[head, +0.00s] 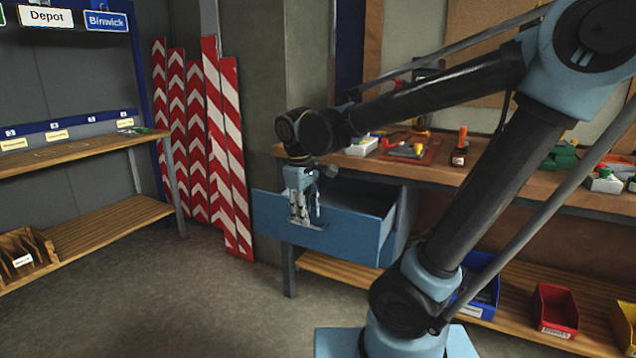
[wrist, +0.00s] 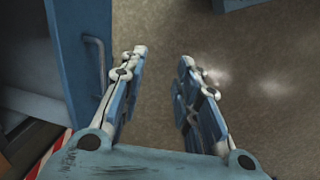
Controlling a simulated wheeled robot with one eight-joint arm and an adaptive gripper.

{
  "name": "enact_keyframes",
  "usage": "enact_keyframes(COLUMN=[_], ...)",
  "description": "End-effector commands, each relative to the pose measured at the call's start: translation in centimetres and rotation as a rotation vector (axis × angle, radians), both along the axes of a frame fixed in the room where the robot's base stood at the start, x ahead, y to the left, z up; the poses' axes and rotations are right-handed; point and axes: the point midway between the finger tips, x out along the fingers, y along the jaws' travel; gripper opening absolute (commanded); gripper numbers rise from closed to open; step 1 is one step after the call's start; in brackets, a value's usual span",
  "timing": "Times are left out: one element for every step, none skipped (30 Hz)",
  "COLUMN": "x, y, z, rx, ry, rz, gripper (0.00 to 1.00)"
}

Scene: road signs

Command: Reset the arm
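My gripper (head: 305,217) hangs pointing down at the front of an open blue drawer (head: 350,222) under the workbench. In the wrist view my gripper (wrist: 160,62) has its two fingers apart, with nothing between them but the floor. The drawer's front (wrist: 80,50) and its metal handle (wrist: 97,65) lie just left of the left finger there. The fingers look clear of the handle in the wrist view. My arm reaches from the lower right up and across to the drawer.
The workbench (head: 480,180) carries tools and small parts. Red and white striped boards (head: 200,140) lean by the wall at left. A shelf rack (head: 80,150) stands at far left. A red bin (head: 555,305) sits on the lower shelf. The floor (head: 200,300) in front is clear.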

Motion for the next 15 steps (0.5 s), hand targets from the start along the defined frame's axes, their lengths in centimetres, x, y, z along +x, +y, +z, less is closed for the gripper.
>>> enact_keyframes(x=[-0.1,-0.1,-0.2,-0.2,-0.2,-0.2,-0.3,-0.3,-0.4,-0.5,-0.6,-0.7,-0.9,-1.0,-1.2], y=[-0.8,-1.2,-1.7,-2.1,-2.6,-3.2,-3.7,-4.3,-5.1,-5.8,-6.5,-7.5,-8.2,-9.0,-10.0], z=[-0.1,-0.1,-0.2,-0.3,-0.4,-0.5,-0.6,-0.7,-0.9,-1.1,-1.3,-1.5,-1.8,-2.0,-2.3], rx=[0.004,0.007,0.011,0.014,0.017,0.022,0.025,0.030,0.035,0.041,0.047,0.055,0.061,0.067,0.075], ry=[0.000,-0.001,-0.001,-0.002,-0.003,-0.004,-0.003,-0.003,-0.004,-0.004,-0.005,-0.006,-0.007,-0.008,-0.010], rz=[-0.019,-0.030,-0.046,-0.059,-0.071,-0.091,-0.105,-0.123,-0.147,-0.169,-0.192,-0.226,-0.251,-0.277,-0.310], gripper=[0.30,0.30,0.30,0.30,0.30,0.30,0.30,0.30,0.30,0.30,0.30,0.30,0.30,0.30,0.30])
